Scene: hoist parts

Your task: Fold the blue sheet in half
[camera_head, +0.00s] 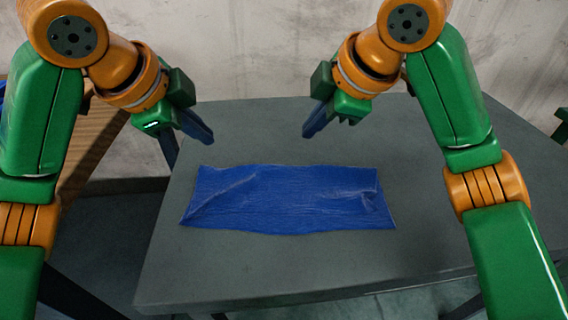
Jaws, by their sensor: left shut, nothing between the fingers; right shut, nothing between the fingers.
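The blue sheet (290,200) lies on the grey table as a wide, shallow rectangle with its long side running left to right. It has creases near its left end and a small raised wrinkle near its right end. I cannot tell from this view how many layers it has. My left gripper (208,138) is shut and empty, above the table beyond the sheet's far left corner. My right gripper (308,133) is shut and empty, above the table beyond the middle of the sheet's far edge. Both are apart from the sheet.
The grey table (300,270) has bare room on all sides of the sheet. A wooden surface (95,145) stands to the left, with a bit of blue at its edge. A plain concrete wall (260,50) is behind the table. A green object (562,125) shows at the right edge.

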